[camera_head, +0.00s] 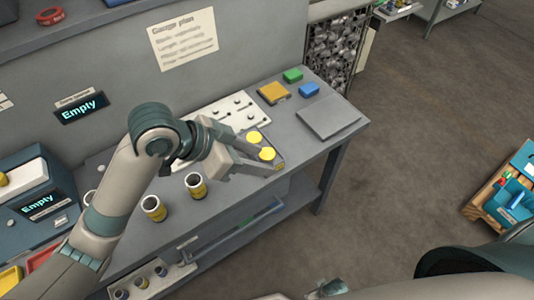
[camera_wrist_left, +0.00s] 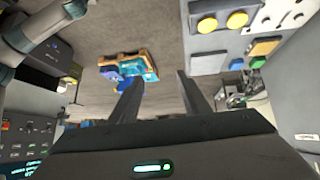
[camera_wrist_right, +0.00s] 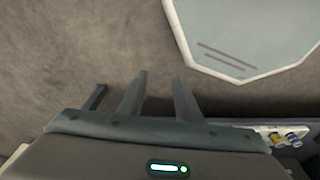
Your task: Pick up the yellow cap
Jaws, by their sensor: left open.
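Two round yellow caps, one farther (camera_head: 254,137) and one nearer (camera_head: 267,154), sit side by side on a small grey holder on the bench. In the left wrist view both caps (camera_wrist_left: 207,25) (camera_wrist_left: 237,19) lie at the top, off to the right of the fingers. My left gripper (camera_head: 243,161) is open and appears close beside the caps; its fingers (camera_wrist_left: 161,80) have nothing between them. Its exact height over the bench is hard to tell. My right gripper (camera_wrist_right: 160,76) is open and empty, over the floor.
Two uncapped yellow-labelled bottles (camera_head: 154,208) (camera_head: 195,186) stand on the bench near my left arm. A white perforated plate (camera_head: 240,108) lies behind the caps. Yellow, green (camera_head: 292,76) and blue (camera_head: 309,90) blocks and a grey pad (camera_head: 329,117) are farther right. A wooden crate (camera_head: 490,200) is at the right.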

